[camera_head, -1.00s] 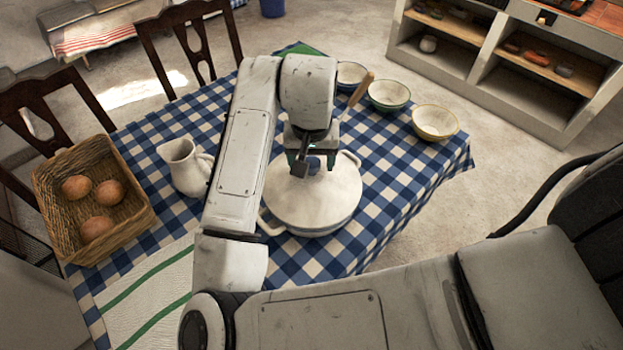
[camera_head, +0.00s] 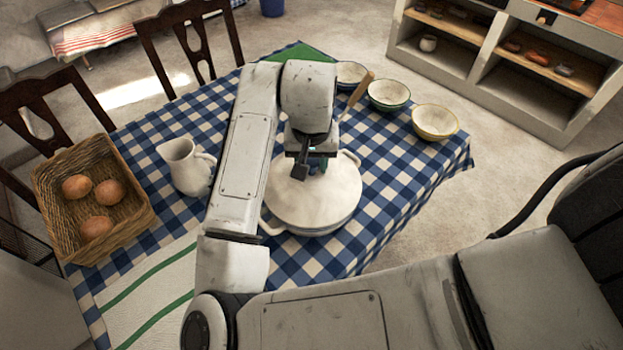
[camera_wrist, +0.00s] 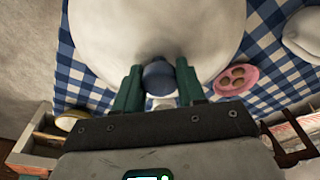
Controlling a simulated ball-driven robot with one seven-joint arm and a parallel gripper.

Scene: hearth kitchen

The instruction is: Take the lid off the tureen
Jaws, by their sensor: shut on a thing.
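The white tureen (camera_head: 322,232) stands on the checked tablecloth, with a loop handle (camera_head: 270,228) at lower left and another at upper right. Its white domed lid (camera_head: 325,200) lies on top, and I see no clear gap at the rim. My gripper (camera_head: 308,170) is over the lid's middle, partly hidden by my wrist in the head view. In the wrist view, my green fingers (camera_wrist: 158,82) are shut on the lid's blue knob (camera_wrist: 158,72), one on each side. The lid (camera_wrist: 150,30) fills the upper middle of that view.
A white jug (camera_head: 186,166) and a basket of rolls (camera_head: 143,210) stand left of my arm. Several bowls, one yellow-rimmed (camera_head: 435,122), line the far right edge. A wooden handle (camera_head: 358,95) rises behind my gripper. A pink dish (camera_wrist: 252,84) shows in the wrist view.

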